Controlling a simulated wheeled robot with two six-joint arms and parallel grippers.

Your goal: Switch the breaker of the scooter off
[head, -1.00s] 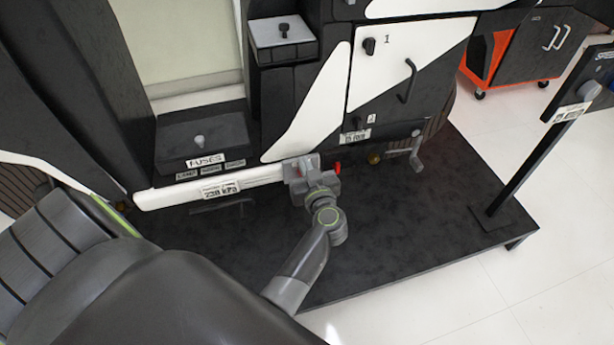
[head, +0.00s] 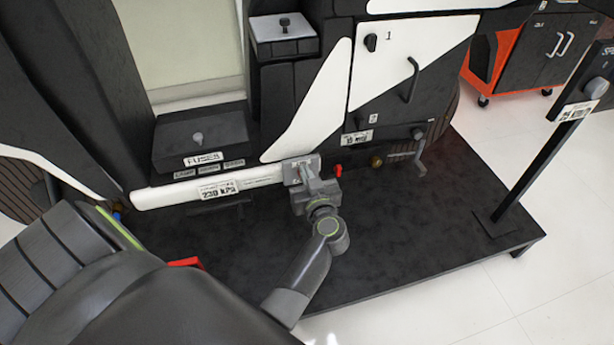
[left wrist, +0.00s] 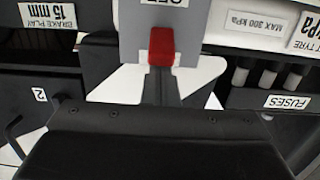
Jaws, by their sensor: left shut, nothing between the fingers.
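The breaker is a grey plate (head: 293,172) on the scooter's white lower rail; it also shows in the left wrist view (left wrist: 135,45). In the left wrist view its red lever (left wrist: 161,46) stands on the plate close to a partly cut-off label that seems to read OFF. My left gripper (head: 308,180) is in front of the plate, shut and empty. Its dark fingers (left wrist: 160,88) end right by the red lever; I cannot tell whether they touch it. The gripper hides the lever in the head view. My right gripper is not in view.
A small red knob (head: 337,170) sits just right of the breaker. The fuse box (head: 200,140) is to the left, and a pedal (head: 419,160) to the right. A black post (head: 535,165) stands on the platform (head: 440,230), whose front right is clear.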

